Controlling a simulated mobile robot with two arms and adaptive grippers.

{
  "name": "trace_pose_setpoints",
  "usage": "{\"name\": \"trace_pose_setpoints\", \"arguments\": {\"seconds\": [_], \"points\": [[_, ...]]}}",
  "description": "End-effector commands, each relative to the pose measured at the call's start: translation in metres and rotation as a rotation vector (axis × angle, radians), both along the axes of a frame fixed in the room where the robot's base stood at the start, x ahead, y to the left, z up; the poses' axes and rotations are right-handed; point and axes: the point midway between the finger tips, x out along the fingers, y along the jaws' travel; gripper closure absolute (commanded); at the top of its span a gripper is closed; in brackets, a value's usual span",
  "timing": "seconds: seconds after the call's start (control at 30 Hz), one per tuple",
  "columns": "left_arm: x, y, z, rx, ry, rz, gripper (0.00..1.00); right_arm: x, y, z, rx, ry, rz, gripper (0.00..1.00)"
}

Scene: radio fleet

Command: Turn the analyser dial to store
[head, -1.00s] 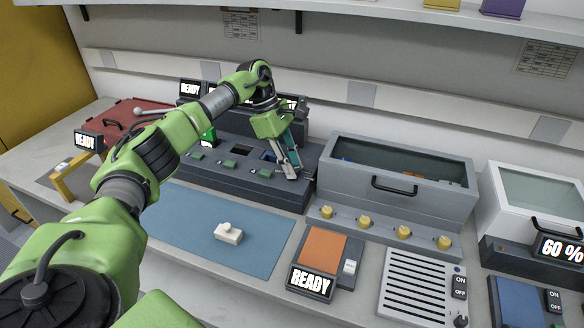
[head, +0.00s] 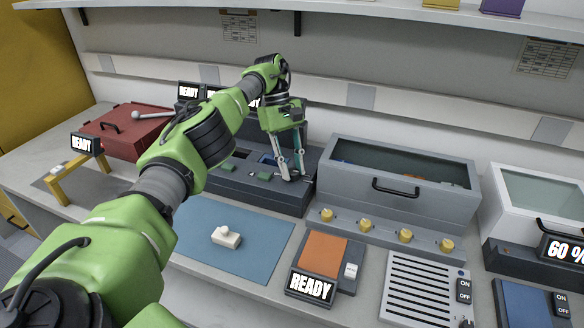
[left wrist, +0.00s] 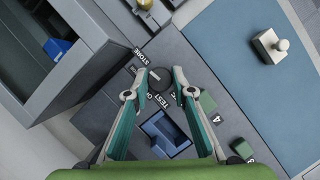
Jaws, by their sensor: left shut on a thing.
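The analyser is the long dark grey console (head: 235,192) at the back of the bench, left of centre. My left gripper (head: 292,178) points down at its right end and hides the dial in the head view. In the left wrist view the dial (left wrist: 158,81) is a small dark round knob, with the fingertips of my left gripper (left wrist: 158,77) on either side of it, shut on it. White lettering around it includes STORE (left wrist: 140,57) and TEST (left wrist: 157,99). The exact pointing of the dial's mark is too small to tell. My right gripper is not in view.
A grey lidded box (head: 400,180) with yellow knobs stands close to the right of the console. A blue mat (head: 215,255) with a small white block (head: 226,237) lies in front. A red case (head: 115,135) is at the left. A shelf runs overhead.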

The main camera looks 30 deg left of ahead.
Motion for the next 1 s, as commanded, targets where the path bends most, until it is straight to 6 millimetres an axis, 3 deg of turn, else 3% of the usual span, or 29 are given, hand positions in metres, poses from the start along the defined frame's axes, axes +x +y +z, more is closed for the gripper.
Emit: {"name": "trace_pose_setpoints", "arguments": {"seconds": [0.5, 0.53, 0.57, 1.0], "points": [[0.0008, 0.0017, 0.0006, 0.004, -0.003, -0.009, 0.98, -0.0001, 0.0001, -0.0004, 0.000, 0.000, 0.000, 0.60], [0.0008, 0.0018, 0.0007, 0.004, -0.003, -0.009, 0.69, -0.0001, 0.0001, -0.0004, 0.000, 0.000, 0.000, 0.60], [0.0008, 0.0017, 0.0006, 0.004, -0.003, -0.009, 0.61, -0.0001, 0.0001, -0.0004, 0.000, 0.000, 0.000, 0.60], [0.0003, 0.0003, 0.0002, 0.002, -0.001, -0.012, 0.60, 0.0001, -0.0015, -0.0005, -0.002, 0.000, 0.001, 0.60]]}}
